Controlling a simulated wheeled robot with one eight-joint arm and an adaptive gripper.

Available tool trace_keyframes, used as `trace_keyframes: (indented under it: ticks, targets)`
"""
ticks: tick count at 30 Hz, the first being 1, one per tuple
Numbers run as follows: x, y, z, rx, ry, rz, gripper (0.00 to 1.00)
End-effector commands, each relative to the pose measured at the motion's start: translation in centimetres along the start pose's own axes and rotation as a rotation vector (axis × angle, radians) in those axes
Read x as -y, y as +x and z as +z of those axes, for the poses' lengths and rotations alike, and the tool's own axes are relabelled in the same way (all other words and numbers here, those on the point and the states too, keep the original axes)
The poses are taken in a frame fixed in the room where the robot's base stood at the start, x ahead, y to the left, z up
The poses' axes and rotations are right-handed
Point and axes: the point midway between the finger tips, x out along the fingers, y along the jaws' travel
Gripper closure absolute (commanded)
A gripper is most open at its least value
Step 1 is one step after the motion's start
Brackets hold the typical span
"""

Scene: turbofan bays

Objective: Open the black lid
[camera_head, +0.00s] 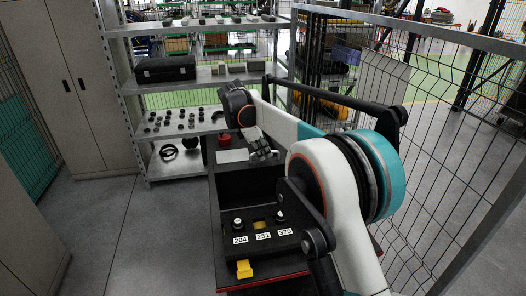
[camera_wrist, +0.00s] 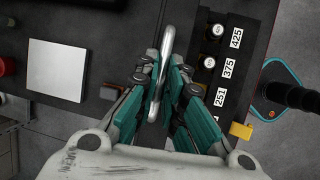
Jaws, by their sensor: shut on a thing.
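My gripper (camera_head: 262,152) is over the far part of a black-topped cart in the head view. In the wrist view its teal-padded fingers (camera_wrist: 165,72) are shut on a curved silver handle (camera_wrist: 166,42). Dark surface (camera_wrist: 115,28) lies around and below the handle; I take it for the black lid, but its edges blend into the dark cart. In the head view a dark box-like area (camera_head: 240,187) lies just nearer than the gripper. I cannot tell how far the lid is raised.
A black panel (camera_head: 258,245) with knobs, white number labels and a yellow block (camera_head: 244,269) is at the cart's near end. A white plate (camera_wrist: 57,66) lies beside the gripper. A wire fence (camera_head: 440,110) stands close right; shelves (camera_head: 185,125) stand behind left.

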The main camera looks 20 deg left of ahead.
Motion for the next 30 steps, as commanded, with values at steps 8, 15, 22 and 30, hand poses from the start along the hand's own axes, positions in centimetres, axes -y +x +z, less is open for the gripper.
trace_keyframes:
  ticks: [8,15,22,30]
  targets:
    - [0.0,-0.1,0.1,0.001,0.000,0.000,0.70]
    - [0.0,-0.3,0.0,0.001,0.000,0.000,0.70]
    - [0.0,-3.3,0.0,0.000,-0.002,0.000,0.70]
    - [-0.1,-8.7,0.0,0.001,-0.001,0.000,0.70]
